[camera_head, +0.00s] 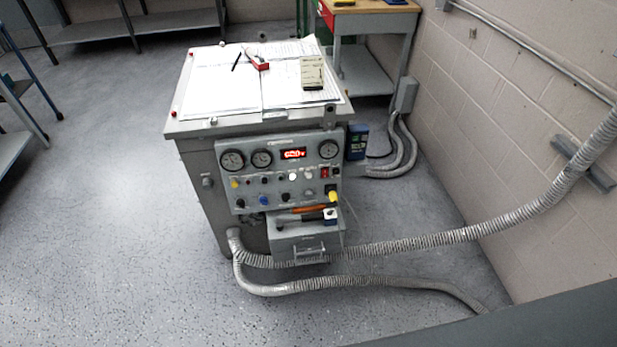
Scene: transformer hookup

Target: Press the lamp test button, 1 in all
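A grey control panel (276,170) is on the front of a grey cabinet (200,170). It has three round gauges (262,158) and a lit red digital display (293,153). Below are rows of small buttons and knobs, among them a yellow one (234,183) at the left, a blue one (264,200), a white one (293,176) and a yellow one (333,197) at the lower right. A red switch (324,172) is at the right. Labels are too small to read, so I cannot tell which is the lamp test button. Neither gripper is in view.
Papers (225,85), a red-handled tool (257,62) and a beige meter (311,72) lie on the cabinet top. A tray with tools (307,214) juts out below the panel. Ribbed conduits (440,239) cross the right side. Floor (130,220) at left is clear.

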